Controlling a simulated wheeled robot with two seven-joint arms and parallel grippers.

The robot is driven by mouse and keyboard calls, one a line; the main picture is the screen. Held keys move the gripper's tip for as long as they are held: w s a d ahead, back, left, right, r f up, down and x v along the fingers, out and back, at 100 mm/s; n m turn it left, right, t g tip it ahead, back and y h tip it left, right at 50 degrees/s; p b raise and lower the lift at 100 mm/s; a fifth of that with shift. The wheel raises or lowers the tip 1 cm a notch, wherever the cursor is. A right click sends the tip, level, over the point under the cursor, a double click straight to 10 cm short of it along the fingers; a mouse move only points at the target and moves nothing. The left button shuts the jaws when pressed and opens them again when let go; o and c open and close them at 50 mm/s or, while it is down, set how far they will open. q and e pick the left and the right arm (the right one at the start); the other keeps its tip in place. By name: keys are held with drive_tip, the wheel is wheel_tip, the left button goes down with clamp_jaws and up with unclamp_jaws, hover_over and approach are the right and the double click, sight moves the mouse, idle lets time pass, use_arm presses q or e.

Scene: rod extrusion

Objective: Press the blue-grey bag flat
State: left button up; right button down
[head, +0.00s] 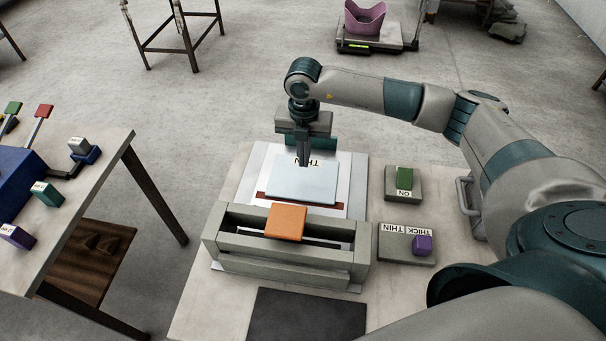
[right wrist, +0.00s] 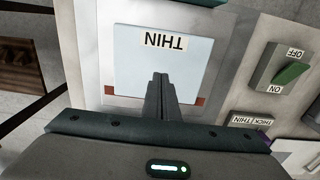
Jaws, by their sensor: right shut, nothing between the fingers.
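The blue-grey bag (head: 302,187) looks like a pale, flat rectangle with a THIN label near its far edge. It lies on the light plate of the machine (head: 222,243), and also shows in the right wrist view (right wrist: 165,65). My right gripper (head: 304,163) is shut and empty, pointing down over the bag's far part and the label. In the right wrist view its closed fingers (right wrist: 160,78) overlap the bag. I cannot tell whether the fingertips touch it. My left gripper is not in view.
An orange block (head: 286,222) sits on the machine's near frame. At right are a green ON/OFF switch (head: 404,178) and a THICK/THIN slider with a purple knob (head: 422,245). A dark mat (head: 306,315) lies in front. Another table with coloured blocks (head: 47,193) stands left.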

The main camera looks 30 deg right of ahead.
drive_tip(key=shift+r+p, duration=0.65)
drive_tip(key=shift+r, duration=0.75)
drive_tip(key=shift+r, duration=0.1)
